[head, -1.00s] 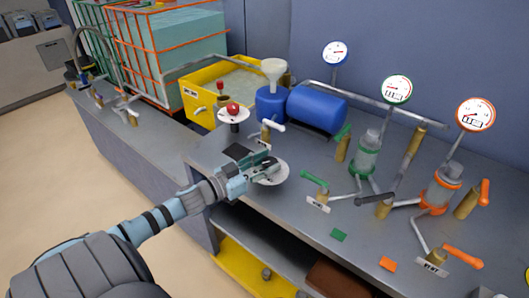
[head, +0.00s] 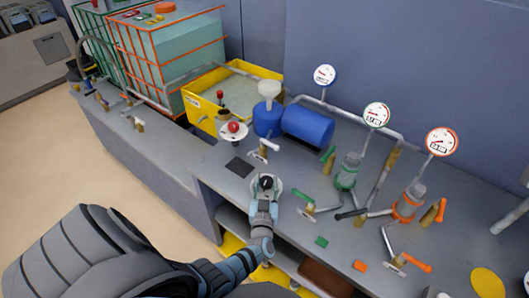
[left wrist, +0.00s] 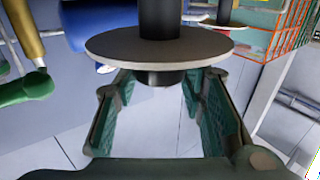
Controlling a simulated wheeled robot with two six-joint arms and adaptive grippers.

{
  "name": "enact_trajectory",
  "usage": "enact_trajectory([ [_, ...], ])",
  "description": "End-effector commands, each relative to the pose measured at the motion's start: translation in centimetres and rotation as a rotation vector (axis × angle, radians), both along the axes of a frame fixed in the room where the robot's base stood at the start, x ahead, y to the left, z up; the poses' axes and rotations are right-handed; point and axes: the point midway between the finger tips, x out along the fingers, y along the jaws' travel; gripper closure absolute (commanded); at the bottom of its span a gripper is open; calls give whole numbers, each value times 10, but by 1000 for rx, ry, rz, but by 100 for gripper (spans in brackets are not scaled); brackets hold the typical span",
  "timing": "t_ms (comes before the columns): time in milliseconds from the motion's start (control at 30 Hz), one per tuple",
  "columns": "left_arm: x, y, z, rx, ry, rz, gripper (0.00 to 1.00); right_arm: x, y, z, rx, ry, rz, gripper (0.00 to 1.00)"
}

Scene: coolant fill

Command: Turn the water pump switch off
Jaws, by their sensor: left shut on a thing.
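A rotary switch with a black knob (left wrist: 165,78) on a round pale plate stands near the front edge of the grey bench. My left gripper (head: 265,184) is at this switch, reaching in from the front, its fingers on either side of the black knob. In the left wrist view the plate (left wrist: 160,46) lies just beyond the fingertips (left wrist: 150,90), with the black stub between them. The gripper partly hides the plate in the head view. A label naming the switch is not readable. My right gripper is not in view.
A red button (head: 233,127) on another pale plate stands behind, near a dark square (head: 238,167). A blue tank (head: 307,126), a yellow bin (head: 205,122) and a green-handled valve (head: 304,195) stand nearby. Gauges and orange valves are to the right.

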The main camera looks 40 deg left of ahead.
Motion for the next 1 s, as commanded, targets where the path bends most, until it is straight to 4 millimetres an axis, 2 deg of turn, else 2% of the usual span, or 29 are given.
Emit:
enact_trajectory([
  [333, 3, -1, 1, 3, -7, 138, 91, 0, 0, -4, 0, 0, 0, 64],
  [833, 3, -1, 2, 3, -8, 158, 91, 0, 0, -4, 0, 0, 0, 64],
  [867, 3, -1, 2, 3, -9, 158, 60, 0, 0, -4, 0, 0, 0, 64],
  [967, 3, -1, 2, 4, -7, 157, 44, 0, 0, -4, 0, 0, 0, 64],
  [1000, 3, -1, 1, 3, -6, 157, 42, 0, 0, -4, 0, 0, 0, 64],
])
